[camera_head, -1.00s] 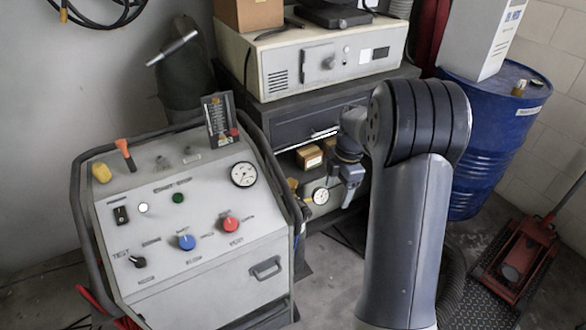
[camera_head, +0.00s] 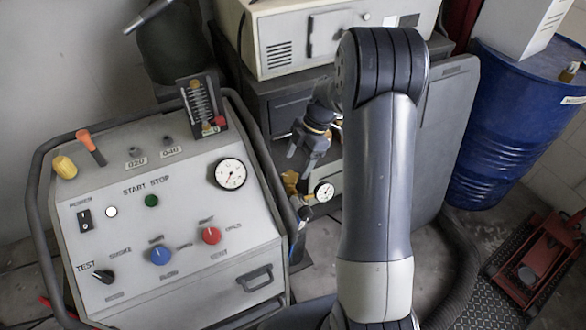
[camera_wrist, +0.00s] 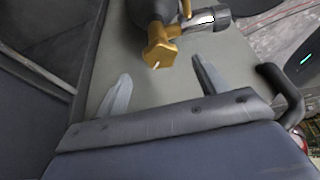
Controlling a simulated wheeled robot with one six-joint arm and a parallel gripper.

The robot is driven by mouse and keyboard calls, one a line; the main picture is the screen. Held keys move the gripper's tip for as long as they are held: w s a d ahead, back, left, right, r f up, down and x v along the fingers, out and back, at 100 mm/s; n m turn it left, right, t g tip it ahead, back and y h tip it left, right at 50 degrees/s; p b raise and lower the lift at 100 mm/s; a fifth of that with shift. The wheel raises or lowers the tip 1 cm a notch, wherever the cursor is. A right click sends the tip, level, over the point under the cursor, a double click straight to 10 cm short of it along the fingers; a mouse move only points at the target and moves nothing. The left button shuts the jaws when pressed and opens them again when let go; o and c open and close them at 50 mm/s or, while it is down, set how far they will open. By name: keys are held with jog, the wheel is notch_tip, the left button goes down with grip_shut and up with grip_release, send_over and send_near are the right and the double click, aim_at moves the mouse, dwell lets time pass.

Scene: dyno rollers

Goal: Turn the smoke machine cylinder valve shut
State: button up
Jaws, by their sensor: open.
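The smoke machine (camera_head: 190,215) is a grey console with a sloped panel of knobs and a gauge, at the left in the head view. A brass valve part (camera_head: 291,182) shows at its right side, with a round gauge (camera_head: 324,192) beside it. My gripper (camera_head: 303,152) is just above that part. In the wrist view a brass hexagonal piece (camera_wrist: 161,48) with a dark body and a silver fitting (camera_wrist: 208,18) lies ahead of my open fingers (camera_wrist: 161,67). It sits in line with the gap, and no grip on it shows. Whether it is the cylinder valve's handle is unclear.
A black hose rail (camera_head: 262,140) runs along the console's right edge. A dark cabinet with a beige unit (camera_head: 330,35) stands behind. A blue drum (camera_head: 500,120) and a red jack (camera_head: 540,265) are at the right. Some floor between is clear.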

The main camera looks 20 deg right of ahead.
aim_at(291, 176)
jog(key=shift+x, duration=2.1)
jog(key=shift+c, duration=0.2)
jog(key=c, duration=0.9)
